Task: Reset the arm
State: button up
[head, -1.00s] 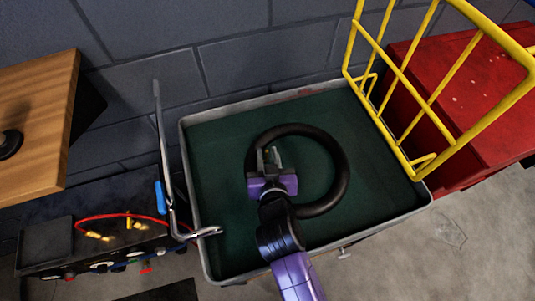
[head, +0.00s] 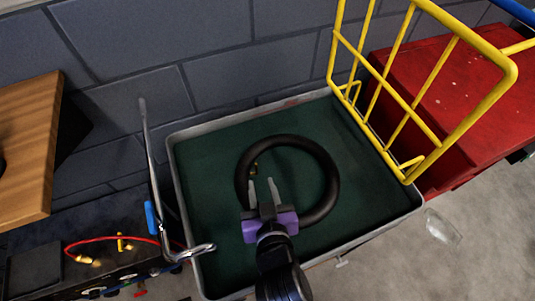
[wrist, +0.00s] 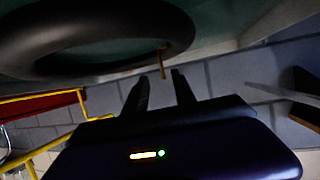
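My gripper (head: 262,182) has a purple body and two grey fingers held apart, with nothing between them. In the head view it overlaps the lower left part of a black rubber ring (head: 331,165), which looks like a tyre or tube. The ring lies on the green floor of a grey-rimmed tray (head: 209,274). In the wrist view the gripper's fingers (wrist: 160,80) show dark and apart, with the ring (wrist: 90,40) beyond them at the top. A small brass valve (wrist: 163,62) sticks out from the ring there. The gripper hides part of the ring in the head view.
A yellow wire rack (head: 418,120) stands at the tray's right, before a red box (head: 445,90). A bent metal rod (head: 152,165) rises at the tray's left. A dark box with red hose (head: 110,238) and a wooden top (head: 28,150) are further left. A grey wall stands behind.

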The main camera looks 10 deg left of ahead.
notch_tip(320, 180, up, 4)
jog(key=a+n+t+y, duration=0.1)
jog(key=y, duration=0.1)
jog(key=s+d+r+m+h, duration=0.2)
jog(key=s+d+h, duration=0.1)
jog(key=s+d, duration=0.9)
jog(key=s+d+r+m+t+h, duration=0.1)
jog(key=s+d+r+m+h, duration=0.2)
jog(key=s+d, duration=1)
jog(key=d+h, duration=0.1)
jog(key=d, duration=0.2)
jog(key=shift+d, duration=0.3)
jog(key=shift+w, duration=0.15)
